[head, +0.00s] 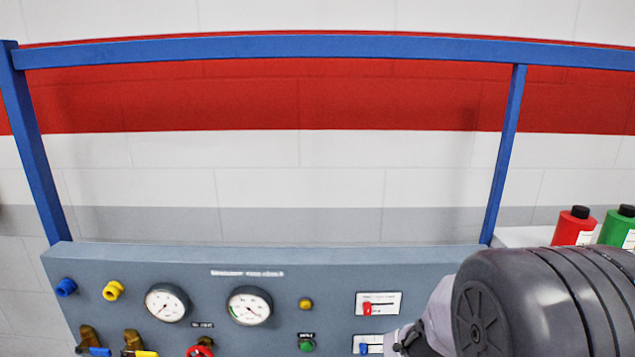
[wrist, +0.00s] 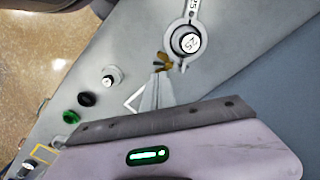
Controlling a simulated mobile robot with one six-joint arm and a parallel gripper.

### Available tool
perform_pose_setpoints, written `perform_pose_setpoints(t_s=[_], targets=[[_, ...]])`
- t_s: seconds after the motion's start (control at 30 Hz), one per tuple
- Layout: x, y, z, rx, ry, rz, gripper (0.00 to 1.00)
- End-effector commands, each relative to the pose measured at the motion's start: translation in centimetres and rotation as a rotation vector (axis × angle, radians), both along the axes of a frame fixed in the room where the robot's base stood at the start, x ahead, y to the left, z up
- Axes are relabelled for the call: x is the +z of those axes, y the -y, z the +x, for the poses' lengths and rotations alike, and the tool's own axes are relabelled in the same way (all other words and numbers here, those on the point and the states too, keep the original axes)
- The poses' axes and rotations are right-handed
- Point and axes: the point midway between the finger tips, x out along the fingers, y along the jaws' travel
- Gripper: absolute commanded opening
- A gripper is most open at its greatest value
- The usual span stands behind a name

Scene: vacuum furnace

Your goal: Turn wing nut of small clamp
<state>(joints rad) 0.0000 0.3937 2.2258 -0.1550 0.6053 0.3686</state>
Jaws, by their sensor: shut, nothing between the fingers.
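The small clamp (wrist: 171,38) shows in the wrist view as a thin grey ring around a round port with a white, marked cap (wrist: 190,43). Its brass wing nut (wrist: 162,62) sits at the lower left of the ring. My gripper (wrist: 161,78) is shut and empty, its pale tapered fingers pointing at the wing nut. The fingertips are right by the wing nut; I cannot tell whether they touch it. The clamp cannot be made out in the head view, where my dark arm covers the lower right.
A grey panel carries gauges (head: 249,306), a red-handled switch (head: 379,304) and knobs, under a blue frame (head: 506,150). Red (head: 573,226) and green (head: 620,227) bottles stand at the right. Black (wrist: 87,99) and green (wrist: 71,117) buttons lie left of my fingers.

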Motion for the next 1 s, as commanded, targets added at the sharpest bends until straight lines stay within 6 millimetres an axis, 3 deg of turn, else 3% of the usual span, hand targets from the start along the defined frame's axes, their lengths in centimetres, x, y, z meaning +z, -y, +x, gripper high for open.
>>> perform_pose_setpoints(t_s=[1.0], targets=[[-0.88, 0.00, 0.00, 0.000, 0.000, 0.000, 0.00]])
